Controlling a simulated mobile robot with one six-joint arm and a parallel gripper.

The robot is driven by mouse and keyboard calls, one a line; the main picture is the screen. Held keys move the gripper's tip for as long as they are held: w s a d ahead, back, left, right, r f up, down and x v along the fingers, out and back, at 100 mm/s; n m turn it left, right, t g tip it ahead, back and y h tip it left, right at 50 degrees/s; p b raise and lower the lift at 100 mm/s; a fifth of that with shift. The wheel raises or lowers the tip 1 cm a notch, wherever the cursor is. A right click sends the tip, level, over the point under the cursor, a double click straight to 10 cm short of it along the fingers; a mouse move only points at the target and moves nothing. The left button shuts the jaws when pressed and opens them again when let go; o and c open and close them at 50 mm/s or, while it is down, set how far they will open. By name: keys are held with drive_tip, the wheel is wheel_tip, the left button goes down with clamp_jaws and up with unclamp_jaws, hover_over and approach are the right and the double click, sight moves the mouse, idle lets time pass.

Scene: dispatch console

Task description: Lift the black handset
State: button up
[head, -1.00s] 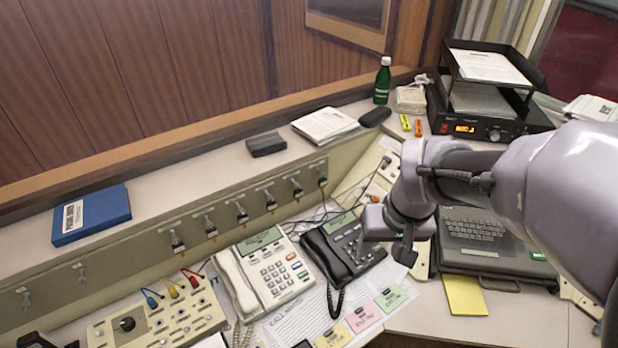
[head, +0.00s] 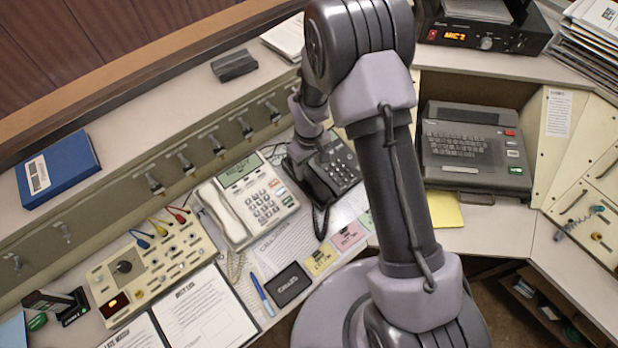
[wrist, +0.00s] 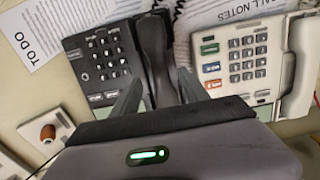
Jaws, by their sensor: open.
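The black phone (head: 343,168) sits on the desk right of the cream phone (head: 258,200). Its black handset (head: 322,190) lies in the cradle on the phone's left side, with its upper end hidden behind my gripper (head: 301,154). In the wrist view the handset (wrist: 155,55) appears between the two fingers of my gripper (wrist: 160,83), one on each side. The fingers are apart and hold nothing. I cannot tell how far they are above the handset or whether they touch it.
The cream phone (wrist: 245,55) stands close beside the black one, with its own handset (wrist: 299,65) on the far side. A row of switches lines the panel behind. Papers and coloured notes (head: 348,236) lie in front. A typewriter-like terminal (head: 475,146) stands to the right.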

sight(309, 174)
wheel_tip(309, 174, down, 4)
drive_tip(key=shift+f+b, duration=0.25)
drive_tip(key=shift+b, duration=0.35)
drive_tip(key=shift+r, duration=0.15)
clamp_jaws()
wheel_tip(309, 174, up, 4)
drive_tip(key=shift+f+p, duration=0.1)
drive_tip(key=shift+p, duration=0.7)
drive_tip(key=s+a+r+p, duration=0.1)
drive_tip(key=s+a, duration=0.1)
drive_tip(key=s, duration=0.5)
drive_tip(key=s+a, duration=0.3)
drive_tip(key=s, duration=0.5)
wheel_tip(309, 174, up, 5)
drive_tip(key=p, duration=0.3)
drive_tip(key=shift+s+d+r+p, duration=0.1)
drive_tip(key=shift+s+d+p, duration=0.05)
drive_tip(key=shift+p, duration=0.2)
